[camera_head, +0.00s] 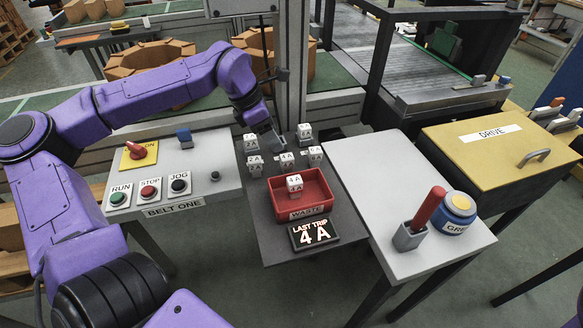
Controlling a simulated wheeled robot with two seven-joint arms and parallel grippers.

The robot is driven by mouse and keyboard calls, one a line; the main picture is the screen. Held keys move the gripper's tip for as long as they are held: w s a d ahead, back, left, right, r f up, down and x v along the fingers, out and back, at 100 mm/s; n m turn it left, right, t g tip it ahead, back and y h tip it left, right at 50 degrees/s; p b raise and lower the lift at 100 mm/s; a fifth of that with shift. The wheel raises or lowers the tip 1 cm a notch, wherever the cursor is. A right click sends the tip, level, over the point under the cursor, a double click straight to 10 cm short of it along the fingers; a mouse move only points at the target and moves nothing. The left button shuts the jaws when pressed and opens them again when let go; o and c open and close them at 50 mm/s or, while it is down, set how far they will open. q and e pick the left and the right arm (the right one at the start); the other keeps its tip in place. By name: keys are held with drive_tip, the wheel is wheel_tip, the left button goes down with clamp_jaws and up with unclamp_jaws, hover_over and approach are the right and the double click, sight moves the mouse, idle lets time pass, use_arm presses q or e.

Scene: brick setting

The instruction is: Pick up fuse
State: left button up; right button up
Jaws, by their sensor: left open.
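Several small white fuse blocks stand on the dark grey middle table (275,240). One is at the back left (250,142), one at the back right (304,133), one at the front left (255,165), one in the front middle (286,161) and one at the front right (315,156). Most labels are too small to read surely; the front middle one seems to read 4 A. Another fuse marked 4 A (294,186) sits in the red WASTE tray (322,190). My left gripper (275,144) is open, just above and behind the front middle fuse. My right gripper is out of view.
A display (314,234) reads LAST TRIP 4 A. The BELT ONE panel (180,195) with buttons stands left. A white table (375,175) on the right bears a red stick in a grey holder (409,236) and a blue tub (455,214). A yellow DRIVE box (480,155) stands beyond.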

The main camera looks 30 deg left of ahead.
sight(285, 156)
use_arm(q)
drive_tip(key=x, duration=0.5)
drive_tip(key=shift+w+a, duration=0.15)
drive_tip(key=shift+f, duration=0.3)
drive_tip(key=x, duration=0.5)
drive_tip(key=shift+r, duration=0.1)
drive_tip(key=c, duration=1)
